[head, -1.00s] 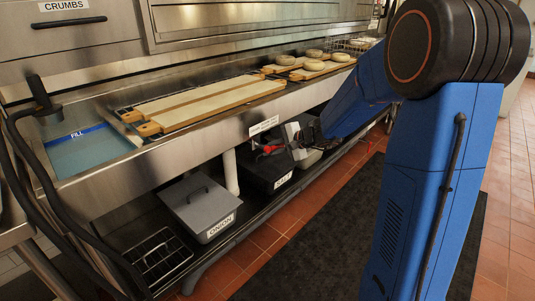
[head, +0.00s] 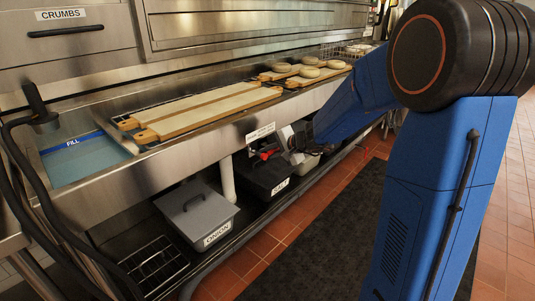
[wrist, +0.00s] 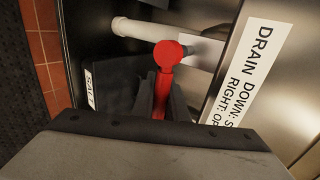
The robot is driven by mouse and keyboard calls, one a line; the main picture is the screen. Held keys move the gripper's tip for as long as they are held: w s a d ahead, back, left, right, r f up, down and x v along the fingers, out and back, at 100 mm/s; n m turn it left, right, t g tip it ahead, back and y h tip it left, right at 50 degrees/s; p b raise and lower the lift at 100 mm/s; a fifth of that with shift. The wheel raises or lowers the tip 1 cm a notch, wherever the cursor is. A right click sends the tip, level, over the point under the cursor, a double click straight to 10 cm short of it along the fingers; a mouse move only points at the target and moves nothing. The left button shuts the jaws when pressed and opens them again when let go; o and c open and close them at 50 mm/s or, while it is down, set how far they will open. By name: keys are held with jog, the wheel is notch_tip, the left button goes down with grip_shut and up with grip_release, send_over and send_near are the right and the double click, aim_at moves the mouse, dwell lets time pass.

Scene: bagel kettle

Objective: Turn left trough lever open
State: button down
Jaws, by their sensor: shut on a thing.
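The red trough lever (wrist: 166,70) points up the wrist view, its round red knob beyond my fingers. My gripper (wrist: 163,98) is shut on its shaft, with a dark finger on each side. In the head view the red lever (head: 266,154) shows small below the trough's front wall, with my gripper (head: 287,148) at its right. The steel trough (head: 190,150) holds bluish water at its left end. The white drain label (wrist: 247,75) is right of the lever in the wrist view and partly cut off. The lever's pivot is not clearly seen.
A pale pipe (head: 227,178) runs down from the trough. Grey onion bin (head: 197,212) and black salt bin (head: 262,178) stand on the low shelf. Boards (head: 210,112) lie across the trough; bagels (head: 310,72) sit farther back. A dark mat (head: 310,225) covers the floor in front.

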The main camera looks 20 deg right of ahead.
jog(key=c, duration=1.7)
grip_release()
jog(key=shift+c, duration=0.2)
jog(key=v, duration=1.7)
jog(key=shift+s, duration=0.3)
jog(key=s+a+f+n+g+h, duration=0.1)
jog(key=s+a+n+g, duration=0.2)
jog(key=s, duration=0.5)
jog(key=s+a+f+n, duration=0.1)
jog(key=s+a+n, duration=0.2)
jog(key=s+a, duration=0.35)
jog(key=s+d+f+n+h, duration=0.2)
jog(key=s+d, duration=0.1)
jog(key=s, duration=0.5)
jog(key=s+d+f+n+g+h, duration=0.1)
jog(key=s+d+n+h, duration=0.2)
jog(key=s, duration=0.5)
jog(key=shift+s+d+f+g, duration=0.2)
jog(key=shift+s+f+g, duration=0.1)
jog(key=shift+s+f, duration=0.1)
